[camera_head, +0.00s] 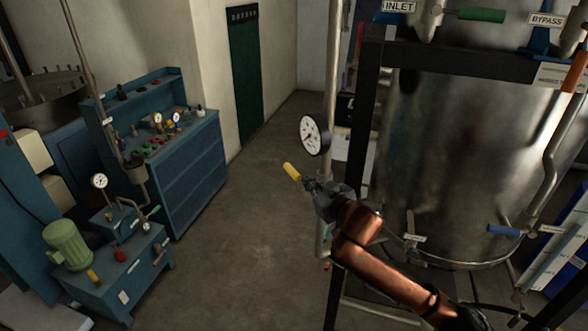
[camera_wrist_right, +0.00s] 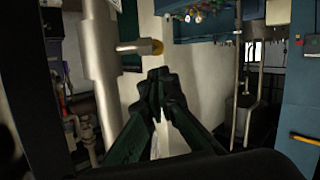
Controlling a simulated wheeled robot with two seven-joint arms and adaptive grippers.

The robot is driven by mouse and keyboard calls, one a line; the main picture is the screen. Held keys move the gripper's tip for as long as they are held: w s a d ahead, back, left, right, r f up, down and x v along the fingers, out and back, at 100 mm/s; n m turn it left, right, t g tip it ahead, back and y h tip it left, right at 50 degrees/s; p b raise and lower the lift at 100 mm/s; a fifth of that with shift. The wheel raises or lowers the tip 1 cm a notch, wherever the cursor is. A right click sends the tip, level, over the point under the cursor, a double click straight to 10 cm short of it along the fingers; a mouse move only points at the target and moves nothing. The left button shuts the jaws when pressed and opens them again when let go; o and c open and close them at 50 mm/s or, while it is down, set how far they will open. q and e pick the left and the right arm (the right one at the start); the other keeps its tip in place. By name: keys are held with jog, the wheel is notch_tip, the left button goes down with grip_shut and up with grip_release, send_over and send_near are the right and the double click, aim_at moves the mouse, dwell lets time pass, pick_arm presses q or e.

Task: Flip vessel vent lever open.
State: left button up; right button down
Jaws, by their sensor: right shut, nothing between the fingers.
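A lever with a yellow handle (camera_head: 292,172) sticks out to the left of the thin vertical pipe beside the big steel vessel (camera_head: 440,150), just below a round gauge. I read no label on it, so I cannot confirm that it is the vent lever. My right gripper (camera_head: 311,186) is shut and empty close to the handle's lower end and hides the lever's base. My left gripper is not in view.
The white gauge (camera_head: 314,135) hangs just above my right gripper. A dark frame post (camera_head: 362,130) stands between the pipe and the vessel. A blue handle (camera_head: 503,230) is low at right. A blue console (camera_head: 180,160) stands at left; the floor (camera_head: 265,230) between is clear.

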aim_at(294, 174)
jog(key=shift+w+a+r, duration=0.1)
jog(key=shift+w+r, duration=0.1)
jog(key=shift+r, duration=0.45)
jog(key=p+x, duration=0.2)
jog(key=x, duration=0.8)
